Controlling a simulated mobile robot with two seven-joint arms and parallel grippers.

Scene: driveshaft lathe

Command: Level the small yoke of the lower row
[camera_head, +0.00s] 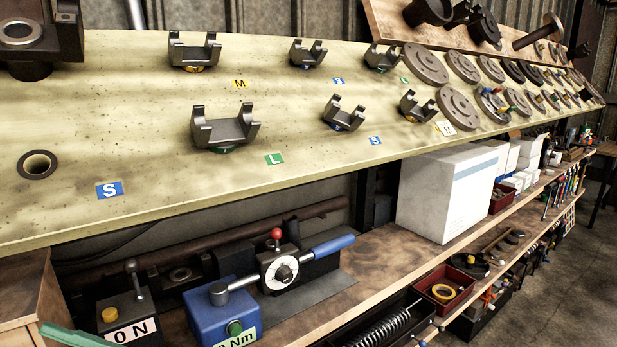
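The small yoke (343,112) of the lower row is a grey fork on a blue base, with a blue S label (375,140) in front of it on the pale sloping board (290,130). It looks tilted, its left prong higher than its right. To its left in the same row stands a larger yoke (225,130) on a green base, by a green L label (274,159). To its right is a yoke (415,107) on a yellow base, also looking tilted. Neither of my grippers is in view.
Upper-row yokes (194,50) stand behind, flanges (426,64) to the right. An open socket (38,165) with an S label (109,189) is at the left. Below, a shelf holds a blue device (221,310) and a white box (445,195).

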